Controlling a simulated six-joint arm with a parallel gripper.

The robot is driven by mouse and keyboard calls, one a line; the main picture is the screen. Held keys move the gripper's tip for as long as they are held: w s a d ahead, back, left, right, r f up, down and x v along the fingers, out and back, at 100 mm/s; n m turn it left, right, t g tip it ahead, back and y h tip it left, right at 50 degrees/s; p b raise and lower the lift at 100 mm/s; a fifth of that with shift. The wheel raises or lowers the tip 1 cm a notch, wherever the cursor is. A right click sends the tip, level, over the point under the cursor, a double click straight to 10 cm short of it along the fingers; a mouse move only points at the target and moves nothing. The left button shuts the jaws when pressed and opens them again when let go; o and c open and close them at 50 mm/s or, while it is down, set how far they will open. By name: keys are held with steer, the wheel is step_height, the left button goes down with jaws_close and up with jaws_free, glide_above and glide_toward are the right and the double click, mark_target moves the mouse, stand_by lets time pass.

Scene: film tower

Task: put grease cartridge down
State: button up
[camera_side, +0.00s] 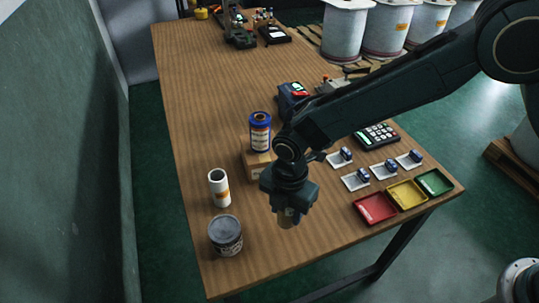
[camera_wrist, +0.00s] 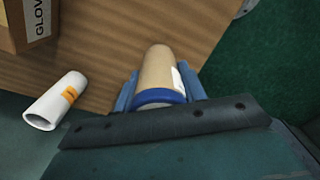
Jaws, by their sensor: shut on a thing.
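The grease cartridge (camera_wrist: 160,72) is a tan cylinder with a blue ring and a white label patch. In the wrist view my gripper (camera_wrist: 160,90) has its two blue-grey fingers shut on either side of it, near the blue ring. The gripper body hides the rest. I cannot tell whether the cartridge touches the table.
A white tube (camera_side: 219,187) and a grey tin (camera_side: 226,235) stand left of my gripper on the wooden table (camera_side: 200,100). Red (camera_side: 375,208), yellow (camera_side: 406,194) and green (camera_side: 434,182) trays lie right.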

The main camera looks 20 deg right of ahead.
mark_target(286, 219)
steer(key=shift+f, duration=2.05)
steer(key=shift+f, duration=0.15)
steer(key=o, duration=1)
step_height(286, 219, up, 12)
steer(key=shift+r, duration=0.15)
